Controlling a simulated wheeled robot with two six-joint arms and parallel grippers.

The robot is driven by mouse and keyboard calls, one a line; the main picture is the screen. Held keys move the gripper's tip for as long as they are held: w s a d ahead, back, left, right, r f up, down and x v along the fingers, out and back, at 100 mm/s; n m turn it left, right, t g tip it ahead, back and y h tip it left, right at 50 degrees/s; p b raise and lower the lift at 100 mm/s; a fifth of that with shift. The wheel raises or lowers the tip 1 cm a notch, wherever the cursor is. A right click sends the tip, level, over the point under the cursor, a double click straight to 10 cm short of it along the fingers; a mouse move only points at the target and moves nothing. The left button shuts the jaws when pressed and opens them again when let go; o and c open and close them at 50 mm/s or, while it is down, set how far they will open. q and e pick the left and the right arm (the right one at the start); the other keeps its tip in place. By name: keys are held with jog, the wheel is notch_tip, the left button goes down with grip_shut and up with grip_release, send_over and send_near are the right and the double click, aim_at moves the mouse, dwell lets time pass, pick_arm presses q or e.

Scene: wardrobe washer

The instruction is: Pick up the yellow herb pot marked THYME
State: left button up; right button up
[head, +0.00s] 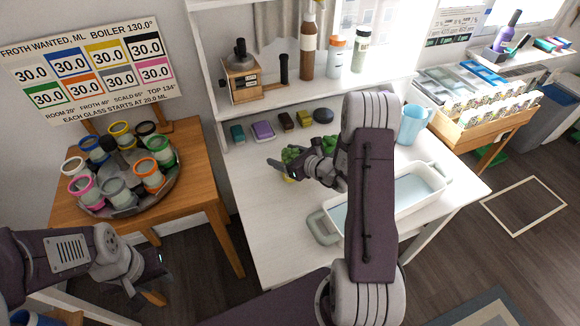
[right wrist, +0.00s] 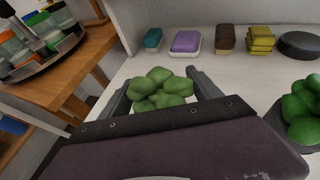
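A leafy green plant (right wrist: 158,92) stands between the two fingers of my right gripper (right wrist: 160,84) in the right wrist view. The fingers are spread, one on each side of the foliage, and its pot is hidden below the leaves there. In the head view a small bit of yellow pot (head: 289,180) shows under my right gripper (head: 280,170) on the white counter. No THYME marking can be read. My left gripper (head: 157,262) is at the lower left, away from the counter; its fingers are hard to make out.
A second green plant (right wrist: 303,108) stands close on the right. A white basin (head: 440,188) is on the counter to the right. Soaps and sponges (right wrist: 187,42) line the back. A round tray of jars (head: 125,208) is on the wooden table to the left.

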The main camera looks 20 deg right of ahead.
grip_shut()
notch_tip(320, 180, up, 10)
jog(key=p, duration=0.1)
jog(key=shift+p, duration=0.4)
